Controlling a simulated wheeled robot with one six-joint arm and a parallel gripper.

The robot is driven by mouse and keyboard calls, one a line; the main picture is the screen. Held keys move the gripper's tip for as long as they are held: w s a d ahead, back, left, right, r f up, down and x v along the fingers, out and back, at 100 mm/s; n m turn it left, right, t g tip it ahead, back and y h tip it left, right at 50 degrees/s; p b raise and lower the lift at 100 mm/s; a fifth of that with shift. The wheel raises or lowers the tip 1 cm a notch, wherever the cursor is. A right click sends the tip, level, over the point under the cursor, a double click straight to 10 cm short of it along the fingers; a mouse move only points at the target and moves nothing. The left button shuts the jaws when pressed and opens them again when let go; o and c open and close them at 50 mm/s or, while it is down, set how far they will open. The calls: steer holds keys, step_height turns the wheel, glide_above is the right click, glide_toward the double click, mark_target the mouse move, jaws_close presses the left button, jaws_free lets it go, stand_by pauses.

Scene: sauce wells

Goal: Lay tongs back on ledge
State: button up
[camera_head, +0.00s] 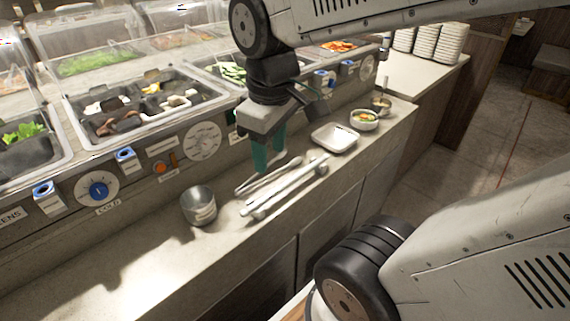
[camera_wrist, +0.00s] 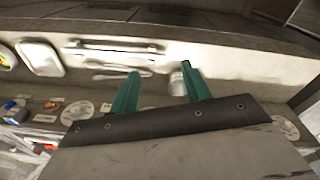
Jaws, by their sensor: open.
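The silver tongs (camera_head: 262,182) lie on the grey ledge (camera_head: 130,265), beside a long pale bar (camera_head: 285,188) that runs roughly alongside them. In the wrist view the tongs (camera_wrist: 118,68) lie just beyond my fingertips, next to the bar (camera_wrist: 110,48). My gripper (camera_head: 268,166) points down with its green fingers above or just behind the tongs. In the wrist view my gripper (camera_wrist: 160,70) is open with nothing between the fingers. I cannot tell how high the fingertips are above the ledge.
A metal cup (camera_head: 199,206) stands left of the tongs. A white dish (camera_head: 334,138), a bowl of food (camera_head: 364,120) and a small metal pot (camera_head: 381,103) stand to the right. Food wells (camera_head: 140,105) under clear covers line the back. The ledge's left part is clear.

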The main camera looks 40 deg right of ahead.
steer(key=s+a+m, duration=0.1)
steer(key=s+m, duration=0.3)
steer(key=s, duration=0.1)
steer(key=shift+s+a+r, duration=0.15)
steer(key=shift+s+a, duration=0.2)
steer(key=shift+s, duration=0.05)
steer(key=shift+c, duration=0.2)
stand_by(0.6)
